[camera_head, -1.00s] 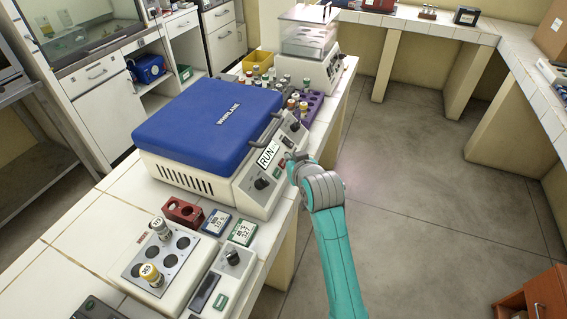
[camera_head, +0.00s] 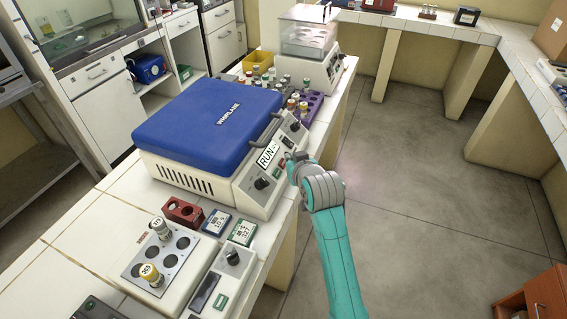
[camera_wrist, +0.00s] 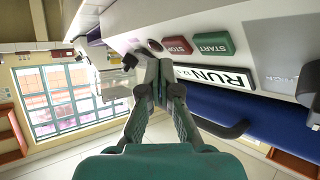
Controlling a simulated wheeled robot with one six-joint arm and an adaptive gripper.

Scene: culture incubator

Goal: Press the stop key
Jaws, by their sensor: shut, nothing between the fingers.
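The red stop key (camera_wrist: 178,45) is on the front panel of the blue-lidded centrifuge (camera_head: 212,118), beside the green start key (camera_wrist: 213,43). The display (camera_wrist: 213,77) next to the keys reads RUN. It also shows in the head view (camera_head: 267,155). My gripper (camera_wrist: 160,77) is shut and empty, its fingertips close to the panel, just beside the stop key in the wrist picture. I cannot tell whether they touch the panel. In the head view my gripper (camera_head: 290,158) is at the panel's right side and partly hides it.
The centrifuge lid is closed, with a handle (camera_wrist: 222,128) near my fingers. A purple tube rack (camera_head: 314,101) and a shaker with a clear cover (camera_head: 305,38) stand behind. A block heater with two vials (camera_head: 150,262) stands in front.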

